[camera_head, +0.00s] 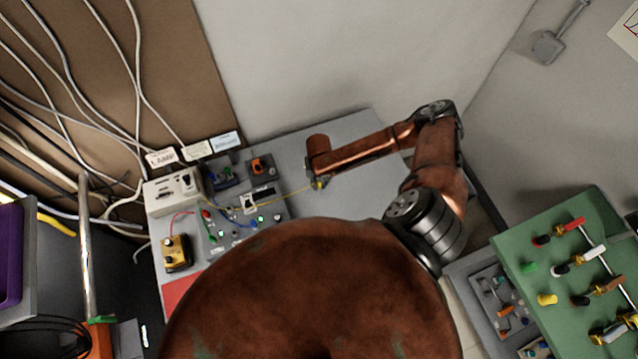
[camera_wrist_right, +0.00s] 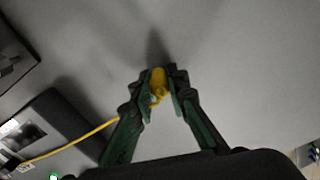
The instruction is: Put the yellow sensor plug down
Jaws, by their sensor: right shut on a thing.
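The yellow sensor plug (camera_wrist_right: 158,80) is between the fingertips of my right gripper (camera_wrist_right: 160,88) in the right wrist view, with its yellow cable (camera_wrist_right: 75,143) running off to the lower left. In the head view the right gripper (camera_head: 318,184) is small and partly hidden by its own arm, over the right part of the grey table (camera_head: 360,190). The yellow cable (camera_head: 285,196) leads left from it to the instruments. The wrist view shows a grey surface behind the plug; I cannot tell whether the plug touches it. My left gripper is not in view.
A control box with a LAMP label (camera_head: 160,192), a yellow device (camera_head: 177,252) and a small display module (camera_head: 260,198) stand on the table's left half. A green tool rack (camera_head: 560,240) is at the right. The table around the right gripper is clear.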

